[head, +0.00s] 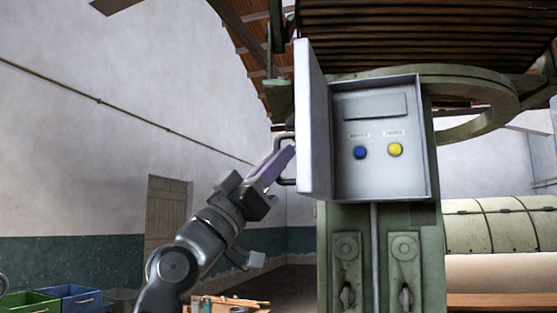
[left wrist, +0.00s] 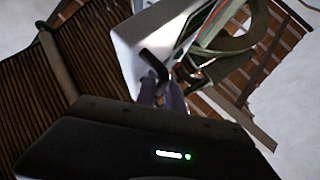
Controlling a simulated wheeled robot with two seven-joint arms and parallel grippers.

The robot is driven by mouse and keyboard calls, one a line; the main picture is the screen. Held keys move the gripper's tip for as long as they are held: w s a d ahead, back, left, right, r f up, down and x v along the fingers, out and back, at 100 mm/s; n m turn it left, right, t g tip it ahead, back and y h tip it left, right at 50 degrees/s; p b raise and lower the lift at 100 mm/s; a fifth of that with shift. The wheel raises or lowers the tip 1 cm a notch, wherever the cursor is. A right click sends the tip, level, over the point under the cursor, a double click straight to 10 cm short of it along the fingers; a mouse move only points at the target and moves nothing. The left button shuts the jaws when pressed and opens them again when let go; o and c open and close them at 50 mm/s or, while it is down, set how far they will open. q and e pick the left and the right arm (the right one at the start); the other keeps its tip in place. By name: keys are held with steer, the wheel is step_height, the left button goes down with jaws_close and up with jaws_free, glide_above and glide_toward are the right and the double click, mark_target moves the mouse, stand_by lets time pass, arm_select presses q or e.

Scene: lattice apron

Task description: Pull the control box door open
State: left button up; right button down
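The control box (head: 425,135) is a light grey metal box on a green machine column. Its door (head: 313,120) stands wide open, swung out to the left, roughly square to the box front. Inside show a blue button (head: 360,152), a yellow button (head: 395,150) and a grey plate (head: 375,107). A dark bar handle (head: 287,182) is on the door's outer face. My left gripper (head: 280,160) has its purple fingers at this handle. In the left wrist view the handle (left wrist: 156,66) runs between the fingertips, which look closed on it. My right gripper is out of view.
Green ring-shaped framework (head: 450,75) and a slatted underside (head: 430,25) hang above the box. Two dark knobs (head: 405,297) are below it. Green and blue crates (head: 80,298) stand at the lower left. Open room lies left of the door.

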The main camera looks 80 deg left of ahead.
arm_select(q)
steer(key=o, duration=0.4)
steer(key=shift+c, duration=0.2)
steer(key=shift+f, duration=0.1)
steer(key=b+v, duration=0.3)
steer(key=v, duration=0.4)
steer(key=shift+s+f+b, duration=0.2)
steer(key=shift+f+b, duration=0.05)
steer(key=shift+b, duration=0.05)
steer(key=shift+d, duration=0.1)
